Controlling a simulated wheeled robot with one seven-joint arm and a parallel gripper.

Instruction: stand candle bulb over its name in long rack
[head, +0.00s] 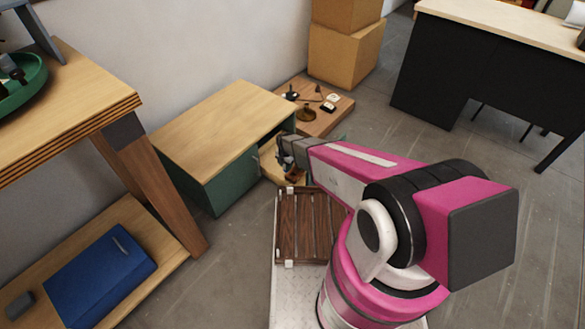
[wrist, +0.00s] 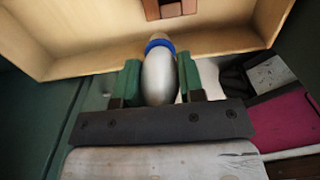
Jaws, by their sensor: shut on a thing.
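My gripper (wrist: 159,82) is shut on an elongated silvery bulb (wrist: 159,76) with a blue band near its far end, its green-padded fingers on either side. Its shape fits a candle bulb; I see no lettering on it. It is over or in a pale wooden drawer-like compartment (wrist: 225,45). In the head view my gripper (head: 284,150) is at the front of the green cabinet (head: 220,183), and the bulb cannot be made out. I cannot identify the long rack or any name label.
A reddish-brown block (wrist: 172,8) lies in the compartment. A brown slatted tray (head: 303,225) sits below my arm. A low wooden board (head: 335,117) with small items stands behind the cabinet. Cardboard boxes (head: 343,55), a workbench (head: 75,95) at left and a desk (head: 500,70) stand around. Grey floor is open at right.

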